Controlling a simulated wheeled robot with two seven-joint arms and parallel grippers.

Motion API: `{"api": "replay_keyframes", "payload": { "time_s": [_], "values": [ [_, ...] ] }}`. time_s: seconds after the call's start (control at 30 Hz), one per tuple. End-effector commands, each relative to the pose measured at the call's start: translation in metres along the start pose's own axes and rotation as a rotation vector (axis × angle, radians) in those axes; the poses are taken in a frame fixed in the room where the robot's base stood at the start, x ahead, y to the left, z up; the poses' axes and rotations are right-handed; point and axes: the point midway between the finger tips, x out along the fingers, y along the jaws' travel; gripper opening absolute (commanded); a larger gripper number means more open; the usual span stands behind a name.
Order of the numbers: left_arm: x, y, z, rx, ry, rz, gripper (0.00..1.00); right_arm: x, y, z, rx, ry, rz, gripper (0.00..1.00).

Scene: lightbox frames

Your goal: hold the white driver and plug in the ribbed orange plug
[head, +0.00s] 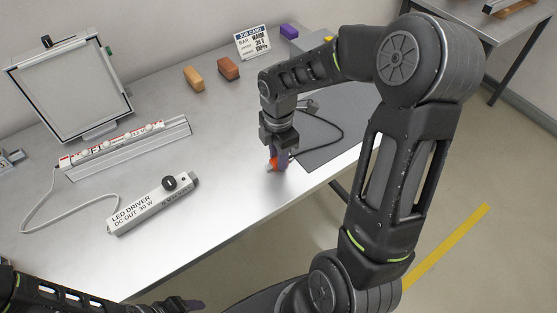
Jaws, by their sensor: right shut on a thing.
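The white LED driver (140,208) lies on the metal bench at the left, a black knob on it and a dark end at its upper right. A white cord (30,213) runs near its left end. My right gripper (279,165) points down over the bench, right of the driver and apart from it. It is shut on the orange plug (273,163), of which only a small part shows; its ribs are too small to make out. My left gripper (188,304) is at the bottom edge, apart from the driver; its jaw opening is unclear.
A framed light panel (72,90) stands at the back left, with a white and red strip (112,143) before it. Orange and brown blocks (228,68), a job card (252,43) and a purple block (289,31) sit behind. A dark cable (341,131) crosses the grey mat (318,153).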

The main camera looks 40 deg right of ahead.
Motion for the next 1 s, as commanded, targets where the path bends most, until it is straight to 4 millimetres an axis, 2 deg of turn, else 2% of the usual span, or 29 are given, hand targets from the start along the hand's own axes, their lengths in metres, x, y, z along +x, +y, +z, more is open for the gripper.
{"api": "replay_keyframes", "payload": {
  "time_s": [0.27,0.6,0.73,1.0],
  "values": [
    [0.001,0.000,0.000,0.000,0.000,0.000,0.63,-0.011,0.001,0.000,0.000,-0.001,0.003,0.00],
    [0.007,-0.002,-0.001,0.002,0.002,0.002,0.63,-0.073,0.001,0.000,-0.001,-0.001,0.006,0.00],
    [0.008,-0.002,-0.001,0.002,0.002,0.003,0.63,-0.092,0.001,0.000,0.000,0.000,0.004,0.00],
    [0.008,-0.002,-0.001,0.002,0.003,0.003,0.63,-0.101,0.000,0.000,0.000,0.000,0.000,0.00]
  ]
}}
